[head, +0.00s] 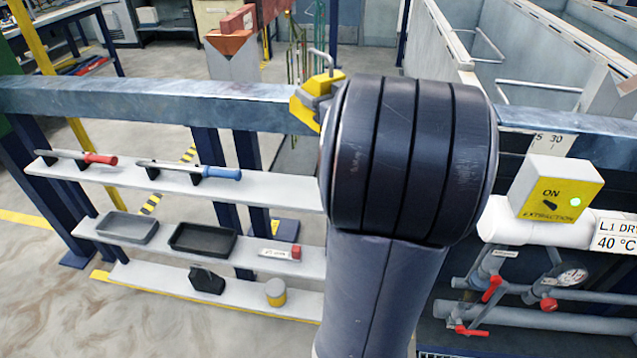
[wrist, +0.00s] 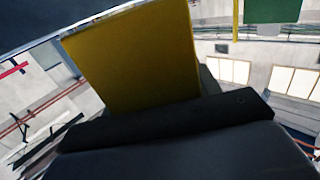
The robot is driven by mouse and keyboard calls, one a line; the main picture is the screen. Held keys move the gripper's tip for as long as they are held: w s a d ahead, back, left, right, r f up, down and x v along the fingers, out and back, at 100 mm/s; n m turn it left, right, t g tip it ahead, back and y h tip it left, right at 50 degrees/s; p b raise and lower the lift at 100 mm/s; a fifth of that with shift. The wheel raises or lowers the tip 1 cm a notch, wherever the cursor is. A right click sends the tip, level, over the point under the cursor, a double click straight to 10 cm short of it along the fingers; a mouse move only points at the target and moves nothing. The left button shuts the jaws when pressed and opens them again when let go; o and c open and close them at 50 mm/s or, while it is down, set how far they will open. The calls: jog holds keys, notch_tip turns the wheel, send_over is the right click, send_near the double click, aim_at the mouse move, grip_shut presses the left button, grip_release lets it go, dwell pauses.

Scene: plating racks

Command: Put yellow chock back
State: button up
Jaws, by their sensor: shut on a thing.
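The yellow chock (head: 305,112) shows at the left side of my dark arm joint in the head view, at the height of the blue-grey beam. A grey bent handle rises beside it. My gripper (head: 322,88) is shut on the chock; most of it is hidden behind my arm. In the wrist view the chock (wrist: 135,55) is a large yellow block, close to the camera and tilted. The dark gripper part (wrist: 170,122) lies against its lower edge. I cannot tell from these views whether the chock touches the beam.
The long blue-grey beam (head: 150,100) crosses behind the chock. Below it, a white shelf (head: 270,191) holds a red-handled tool (head: 100,158) and a blue-handled tool (head: 222,174). Lower shelves carry trays and small items. A yellow-faced extraction switch box (head: 556,190) stands at right, above pipes with red valves.

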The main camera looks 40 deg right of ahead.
notch_tip(320, 180, down, 22)
jog(key=b, duration=0.5)
jog(key=shift+b, duration=0.3)
jog(key=shift+f, duration=0.1)
jog(key=shift+f, duration=0.15)
jog(key=o, duration=1.5)
jog(key=shift+r, duration=0.2)
jog(key=s, duration=0.8)
jog(key=s+a, duration=0.1)
jog(key=s, duration=0.3)
